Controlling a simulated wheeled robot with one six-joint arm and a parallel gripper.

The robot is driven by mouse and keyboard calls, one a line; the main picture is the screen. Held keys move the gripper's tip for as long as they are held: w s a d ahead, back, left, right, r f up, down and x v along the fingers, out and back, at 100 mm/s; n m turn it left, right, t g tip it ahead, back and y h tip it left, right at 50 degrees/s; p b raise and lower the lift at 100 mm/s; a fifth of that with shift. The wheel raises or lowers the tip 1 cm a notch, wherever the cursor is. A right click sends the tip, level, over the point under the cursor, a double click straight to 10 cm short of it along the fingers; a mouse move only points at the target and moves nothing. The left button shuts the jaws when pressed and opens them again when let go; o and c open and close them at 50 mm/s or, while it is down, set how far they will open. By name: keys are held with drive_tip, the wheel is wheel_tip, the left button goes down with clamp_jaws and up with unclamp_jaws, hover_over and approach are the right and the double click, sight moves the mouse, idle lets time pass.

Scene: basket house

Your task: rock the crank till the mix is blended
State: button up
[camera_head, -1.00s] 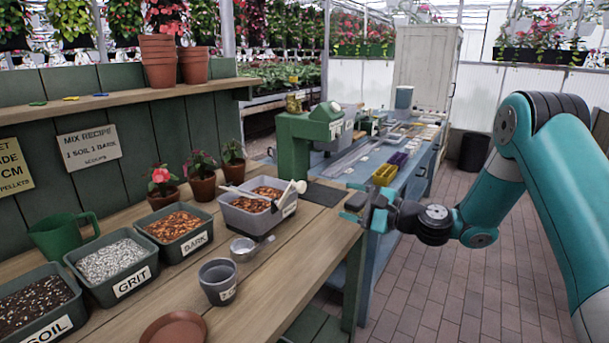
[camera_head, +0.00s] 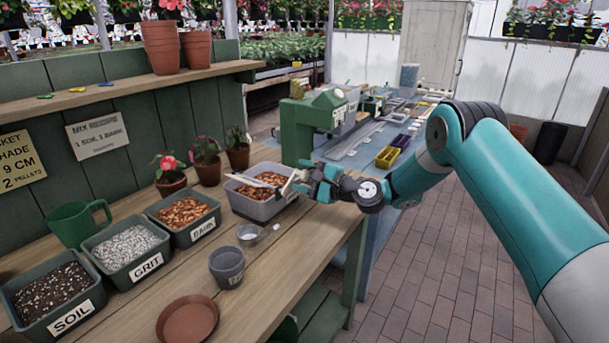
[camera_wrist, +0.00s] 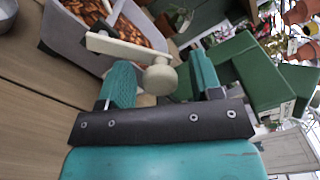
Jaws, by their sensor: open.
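The mixing tub (camera_head: 258,204) is a grey box with brown bark-like mix in it, on the wooden bench. Its pale crank (camera_head: 290,182) lies across the top, with a knob at the right end. In the wrist view the cream crank arm (camera_wrist: 125,46) ends in a round knob (camera_wrist: 159,77). My gripper (camera_head: 305,180) is at the tub's right side, at the crank's end. In the wrist view my gripper (camera_wrist: 160,85) is open, with the knob between its two teal fingers. I cannot tell whether either finger touches it.
Bins of soil (camera_head: 52,290), grit (camera_head: 125,243) and bark (camera_head: 185,214) stand left of the tub. A small metal scoop (camera_head: 249,234), a grey pot (camera_head: 226,266) and a brown saucer (camera_head: 187,320) are in front. A green machine (camera_head: 300,130) stands behind.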

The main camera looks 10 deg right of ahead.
clamp_jaws()
